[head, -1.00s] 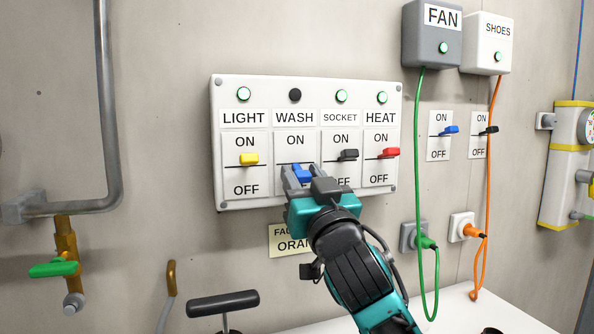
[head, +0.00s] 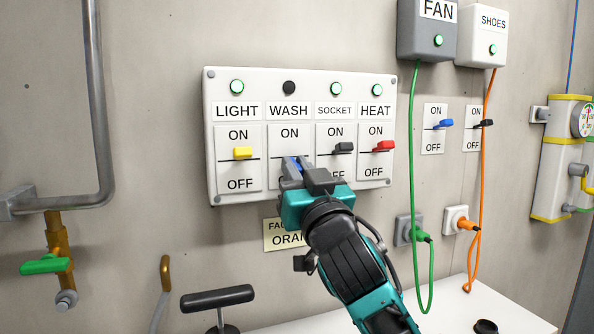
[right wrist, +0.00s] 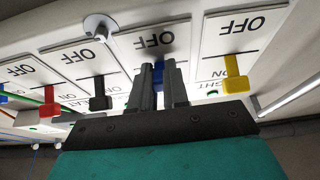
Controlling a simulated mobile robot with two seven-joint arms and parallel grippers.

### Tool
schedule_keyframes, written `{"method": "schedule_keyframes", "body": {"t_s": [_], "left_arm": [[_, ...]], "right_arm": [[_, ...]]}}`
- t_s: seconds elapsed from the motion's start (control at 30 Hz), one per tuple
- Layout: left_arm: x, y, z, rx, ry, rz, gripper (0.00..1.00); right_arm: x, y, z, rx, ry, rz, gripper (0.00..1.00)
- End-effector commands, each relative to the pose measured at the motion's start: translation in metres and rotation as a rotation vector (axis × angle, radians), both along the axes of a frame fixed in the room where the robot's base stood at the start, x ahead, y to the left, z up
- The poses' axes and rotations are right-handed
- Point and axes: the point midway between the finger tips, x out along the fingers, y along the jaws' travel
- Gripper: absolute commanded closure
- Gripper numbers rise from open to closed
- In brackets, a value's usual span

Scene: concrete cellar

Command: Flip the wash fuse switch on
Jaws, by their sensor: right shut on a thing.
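The white fuse panel (head: 300,197) is on the wall with the LIGHT, WASH, SOCKET and HEAT switches. The WASH lamp (head: 289,88) is dark; the other three lamps glow green. The blue wash switch (head: 290,162) sits low, near its OFF side. My right gripper (head: 294,168) is shut on it from the front and hides the WASH OFF label. In the right wrist view, which is upside down, the blue switch (right wrist: 172,76) shows between my fingers (right wrist: 159,84). My left gripper is not in view.
The yellow switch (head: 242,152) is left of my gripper; the black socket switch (head: 344,148) and red heat switch (head: 384,146) are to its right. A black T-handle (head: 217,298) stands below. Green (head: 412,180) and orange (head: 484,180) cables hang at the right.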

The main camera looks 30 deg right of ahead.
Motion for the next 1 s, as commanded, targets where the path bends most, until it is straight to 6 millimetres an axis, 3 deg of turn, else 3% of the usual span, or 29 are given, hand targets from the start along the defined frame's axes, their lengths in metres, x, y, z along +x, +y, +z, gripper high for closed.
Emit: {"method": "schedule_keyframes", "body": {"t_s": [0.37,0.6,1.0], "left_arm": [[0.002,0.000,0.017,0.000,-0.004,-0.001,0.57],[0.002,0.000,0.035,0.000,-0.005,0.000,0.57],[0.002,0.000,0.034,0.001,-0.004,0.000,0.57]], "right_arm": [[-0.001,0.000,0.008,0.017,0.061,0.001,1.00],[-0.003,0.001,0.016,0.055,0.213,0.002,1.00],[-0.002,0.001,0.029,0.131,0.531,0.003,1.00]]}}
